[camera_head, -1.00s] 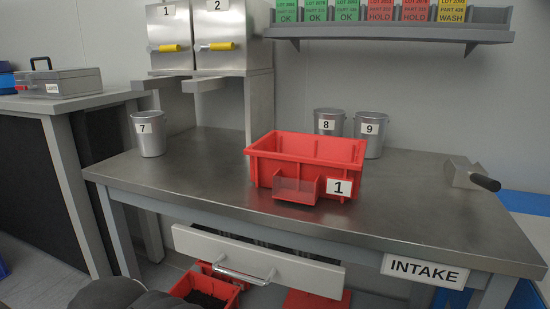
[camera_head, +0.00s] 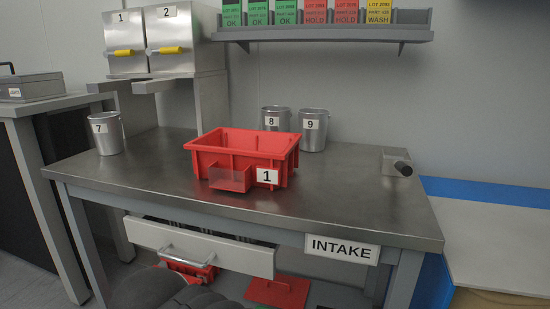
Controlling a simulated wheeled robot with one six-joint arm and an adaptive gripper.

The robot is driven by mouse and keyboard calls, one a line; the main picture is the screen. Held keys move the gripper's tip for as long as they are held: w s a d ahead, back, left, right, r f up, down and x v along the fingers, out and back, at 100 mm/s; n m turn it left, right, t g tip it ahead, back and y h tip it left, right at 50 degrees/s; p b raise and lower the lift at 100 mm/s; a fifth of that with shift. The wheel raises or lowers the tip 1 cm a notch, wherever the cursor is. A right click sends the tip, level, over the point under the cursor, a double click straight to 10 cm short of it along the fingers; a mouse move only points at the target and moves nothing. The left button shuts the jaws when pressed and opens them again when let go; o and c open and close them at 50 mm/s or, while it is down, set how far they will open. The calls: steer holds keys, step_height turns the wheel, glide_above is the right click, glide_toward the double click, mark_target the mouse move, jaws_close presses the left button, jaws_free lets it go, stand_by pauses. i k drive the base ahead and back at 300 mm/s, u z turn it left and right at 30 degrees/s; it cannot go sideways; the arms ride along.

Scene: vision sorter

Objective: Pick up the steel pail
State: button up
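Three steel pails stand upright on the steel table (camera_head: 340,195). Pail 7 (camera_head: 107,142) is at the left end. Pail 8 (camera_head: 274,113) and pail 9 (camera_head: 313,140) stand side by side at the back, behind the red bin (camera_head: 215,160). The lower part of pail 8 is hidden by the bin. A dark rounded part of my own body shows at the bottom edge. My gripper's fingers are not visible.
Steel dispensers with yellow handles (camera_head: 123,52) stand at the back left. A shelf with lot cards (camera_head: 330,36) hangs above. A metal scoop (camera_head: 392,162) lies at the right. A drawer (camera_head: 200,246) sticks out below the tabletop. The table's front right is clear.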

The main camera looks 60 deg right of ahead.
mark_target(107, 129)
steer(key=z, duration=2.9)
steer(key=k, duration=1)
steer(key=u, duration=0.95)
steer(key=i, duration=1)
